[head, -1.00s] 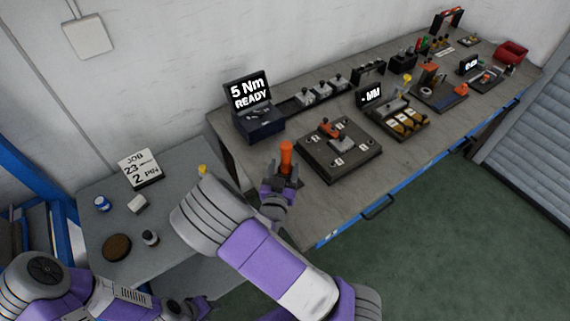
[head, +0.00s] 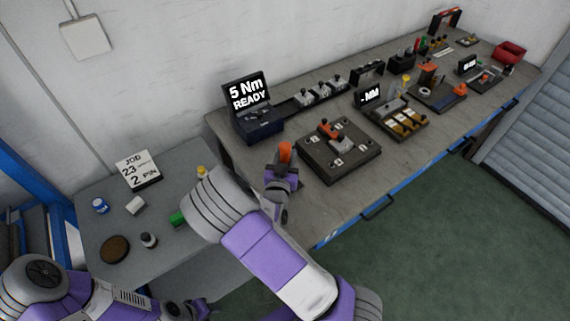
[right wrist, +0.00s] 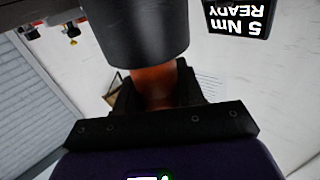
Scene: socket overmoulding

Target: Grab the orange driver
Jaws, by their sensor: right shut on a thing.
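The orange driver (head: 286,151) stands near the left end of the long workbench, its orange top showing above my right gripper (head: 282,178). My right gripper is shut on it, and the jaws hide its lower part. In the right wrist view the orange part of the driver (right wrist: 157,86) sits between the dark fingers (right wrist: 158,100). A wide dark cylinder fills the top of that view and covers part of the orange. My left gripper (head: 200,309) is low at the bottom of the head view, away from the driver; its jaws are too small to read.
A black display (head: 247,92) reading "5 Nm READY" stands behind the driver. A dark fixture plate (head: 350,172) lies close to its right. A grey side table (head: 95,225) at left holds a job card, small containers and a green item (head: 177,218).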

